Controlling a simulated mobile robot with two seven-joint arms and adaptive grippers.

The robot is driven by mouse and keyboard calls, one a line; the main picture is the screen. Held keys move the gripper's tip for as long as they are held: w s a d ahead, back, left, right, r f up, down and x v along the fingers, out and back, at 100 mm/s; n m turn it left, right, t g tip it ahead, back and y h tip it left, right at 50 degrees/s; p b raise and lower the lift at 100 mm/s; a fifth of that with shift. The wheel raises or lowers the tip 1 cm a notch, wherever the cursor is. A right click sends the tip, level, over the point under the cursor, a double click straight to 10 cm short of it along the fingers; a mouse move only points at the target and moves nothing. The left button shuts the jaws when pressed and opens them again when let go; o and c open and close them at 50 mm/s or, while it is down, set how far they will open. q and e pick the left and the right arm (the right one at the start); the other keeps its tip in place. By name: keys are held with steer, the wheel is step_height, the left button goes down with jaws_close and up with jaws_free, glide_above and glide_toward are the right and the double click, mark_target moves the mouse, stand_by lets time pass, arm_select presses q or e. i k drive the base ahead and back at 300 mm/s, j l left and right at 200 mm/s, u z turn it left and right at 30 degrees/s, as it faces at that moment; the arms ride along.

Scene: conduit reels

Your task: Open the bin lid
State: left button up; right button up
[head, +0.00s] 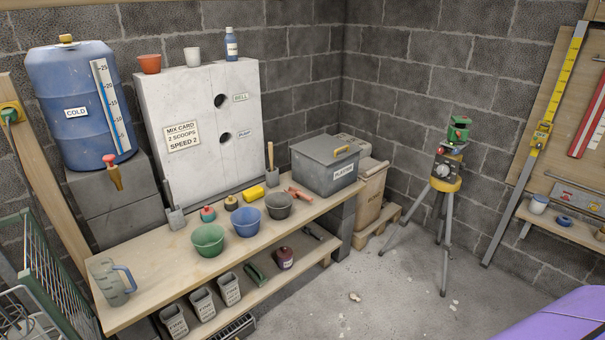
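A grey bin with a label that seems to read PLASTER (341,179) stands at the right end of the wooden bench in the head view. Its grey lid (316,152) lies shut on top. The inside of the bin is hidden. Neither my left nor my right gripper is in view.
The bench (160,270) also holds a green bowl (208,240), a blue bowl (246,222), a dark bowl (279,206), a jug (109,280) and small tools. A tripod (443,205) stands on the right. The concrete floor (400,300) before it is mostly clear.

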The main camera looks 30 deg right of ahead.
mark_target(325, 149)
steer(key=i+l+z, duration=0.15)
steer(key=z, duration=0.2)
steer(key=i+l+z, duration=0.1)
steer(key=i+z, duration=0.6)
steer(key=k+l, duration=0.05)
steer(key=k, duration=0.05)
